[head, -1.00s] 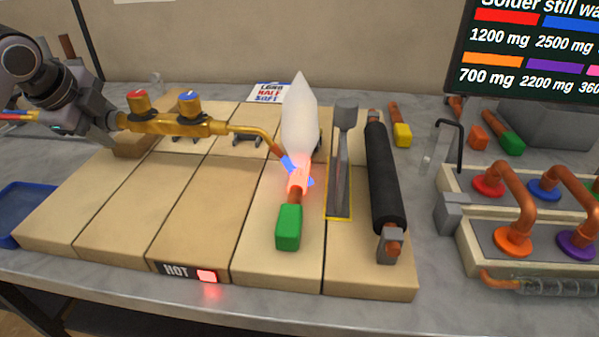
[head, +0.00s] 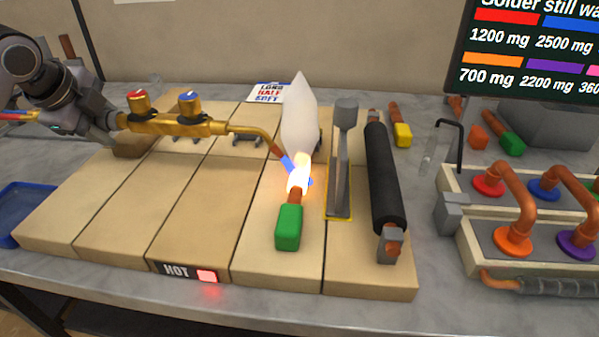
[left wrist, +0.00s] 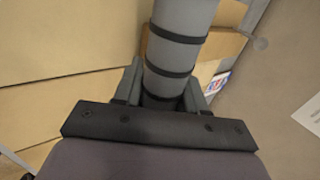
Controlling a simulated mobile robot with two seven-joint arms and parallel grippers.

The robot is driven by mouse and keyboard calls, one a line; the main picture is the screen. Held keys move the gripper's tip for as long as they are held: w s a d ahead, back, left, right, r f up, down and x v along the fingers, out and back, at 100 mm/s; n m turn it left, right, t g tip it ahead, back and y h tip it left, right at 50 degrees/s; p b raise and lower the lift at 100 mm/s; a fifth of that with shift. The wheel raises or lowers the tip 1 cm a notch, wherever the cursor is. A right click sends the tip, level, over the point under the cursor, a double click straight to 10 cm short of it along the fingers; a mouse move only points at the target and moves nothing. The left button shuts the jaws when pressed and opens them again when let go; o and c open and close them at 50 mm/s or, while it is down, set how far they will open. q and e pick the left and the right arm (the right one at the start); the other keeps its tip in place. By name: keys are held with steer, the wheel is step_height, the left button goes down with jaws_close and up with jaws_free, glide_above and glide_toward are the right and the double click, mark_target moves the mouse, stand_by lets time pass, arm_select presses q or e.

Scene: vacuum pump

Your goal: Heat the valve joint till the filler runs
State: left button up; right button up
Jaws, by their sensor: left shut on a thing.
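My left gripper (head: 112,128) is shut on the brass torch (head: 170,125), which has a red knob and a blue knob. In the left wrist view the gripper (left wrist: 160,90) closes around a grey cylinder with dark bands. The torch's bent tip (head: 285,160) gives a blue flame at the joint (head: 299,178), which glows bright yellow-white. Below the joint is a copper stub with a green block (head: 289,227) at its near end. A pale, pointed, translucent shape (head: 299,115) rises behind the joint. My right gripper is not in view.
Firebricks (head: 205,215) cover the bench, with a lit HOT sign (head: 188,272) at the front. A fixture with coloured copper pipe ends (head: 513,240) is at right; a blue tray (head: 22,215) is at left.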

arm_select(q)
steer(key=shift+r, duration=0.2)
step_height(320, 180, up, 11)
steer(key=p, duration=0.9)
